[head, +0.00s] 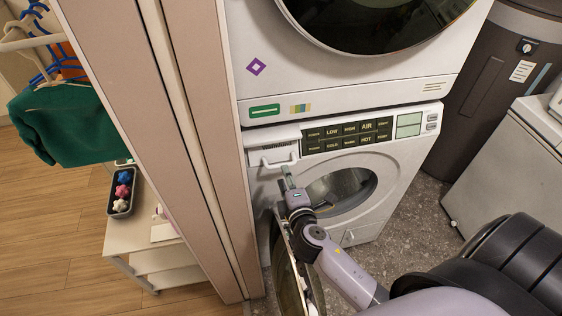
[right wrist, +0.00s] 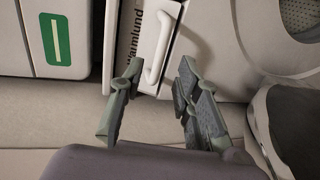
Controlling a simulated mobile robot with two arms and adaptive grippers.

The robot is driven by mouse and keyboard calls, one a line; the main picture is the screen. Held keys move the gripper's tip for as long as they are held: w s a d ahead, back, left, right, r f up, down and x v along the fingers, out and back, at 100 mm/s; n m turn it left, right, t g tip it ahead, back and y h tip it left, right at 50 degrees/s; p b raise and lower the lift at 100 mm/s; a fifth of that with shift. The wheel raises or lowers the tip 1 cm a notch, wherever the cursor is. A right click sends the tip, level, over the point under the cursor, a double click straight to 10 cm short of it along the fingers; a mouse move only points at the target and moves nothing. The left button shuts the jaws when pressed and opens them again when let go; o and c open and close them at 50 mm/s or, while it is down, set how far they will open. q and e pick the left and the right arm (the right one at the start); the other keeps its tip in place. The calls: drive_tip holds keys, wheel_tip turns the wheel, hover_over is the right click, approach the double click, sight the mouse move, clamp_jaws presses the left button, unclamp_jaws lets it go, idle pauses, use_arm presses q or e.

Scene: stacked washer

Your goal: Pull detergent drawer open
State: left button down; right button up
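The detergent drawer (head: 272,148) is at the upper left of the lower white machine, left of its control panel. It looks shut. Its white bar handle (head: 279,161) sticks out from the front. It also shows in the right wrist view (right wrist: 156,52), beside the drawer front with "Warmlund" lettering (right wrist: 135,40). My right gripper (head: 287,172) is just in front of the drawer, by the handle. In the right wrist view my right gripper (right wrist: 160,70) is open, and the near end of the handle appears between its fingertips. I cannot tell whether they touch. My left gripper is not in view.
The lower machine's round door (head: 291,265) stands open behind my right forearm. The upper machine (head: 345,78) is stacked directly above. A beige wall edge (head: 190,120) runs close on the left. A dark cylindrical tank (head: 490,90) stands right, with grey floor (head: 415,215) between.

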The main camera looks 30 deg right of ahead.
sight(265, 155)
drive_tip(key=x, duration=0.6)
drive_tip(key=shift+w+d, duration=0.15)
drive_tip(key=shift+w, duration=0.05)
clamp_jaws()
idle(0.6)
